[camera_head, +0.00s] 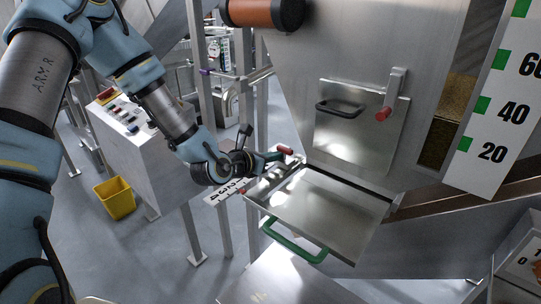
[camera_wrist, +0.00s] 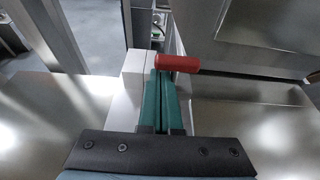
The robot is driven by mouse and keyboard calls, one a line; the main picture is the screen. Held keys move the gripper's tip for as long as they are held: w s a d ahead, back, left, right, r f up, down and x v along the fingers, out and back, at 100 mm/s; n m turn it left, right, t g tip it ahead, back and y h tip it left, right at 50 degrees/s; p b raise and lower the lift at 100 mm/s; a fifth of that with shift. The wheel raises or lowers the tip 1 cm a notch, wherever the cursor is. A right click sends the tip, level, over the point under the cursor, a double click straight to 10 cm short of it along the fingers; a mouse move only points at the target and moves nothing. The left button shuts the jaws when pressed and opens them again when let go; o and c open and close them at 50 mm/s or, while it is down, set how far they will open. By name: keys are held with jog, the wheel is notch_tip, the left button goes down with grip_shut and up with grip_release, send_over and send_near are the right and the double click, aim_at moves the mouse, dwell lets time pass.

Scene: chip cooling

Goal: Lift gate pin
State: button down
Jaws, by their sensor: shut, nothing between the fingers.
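My gripper (camera_head: 272,156) has teal fingers and is at the left rear corner of the steel tray. In the wrist view its fingers (camera_wrist: 160,78) are shut together and hold nothing. A red cylindrical grip (camera_head: 285,151) sits right at the fingertips. In the wrist view this red grip (camera_wrist: 178,63) lies crosswise just beyond the tips; I cannot tell whether they touch it. A pale block (camera_wrist: 135,75) stands just left of the fingers. Another red-tipped handle (camera_head: 383,114) hangs on a bracket beside the hopper door. Which red part is the gate pin is not clear.
The steel tray (camera_head: 325,205) with a green handle (camera_head: 295,243) juts out below the hopper door (camera_head: 355,135), which has a black handle (camera_head: 340,108). A control box (camera_head: 140,140) and yellow bin (camera_head: 115,198) stand left. Steel posts (camera_head: 195,235) rise below my arm.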

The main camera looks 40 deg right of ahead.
notch_tip(320, 180, up, 2)
jog(key=shift+p, duration=0.8)
jog(key=shift+f, duration=0.1)
jog(key=shift+a, duration=0.1)
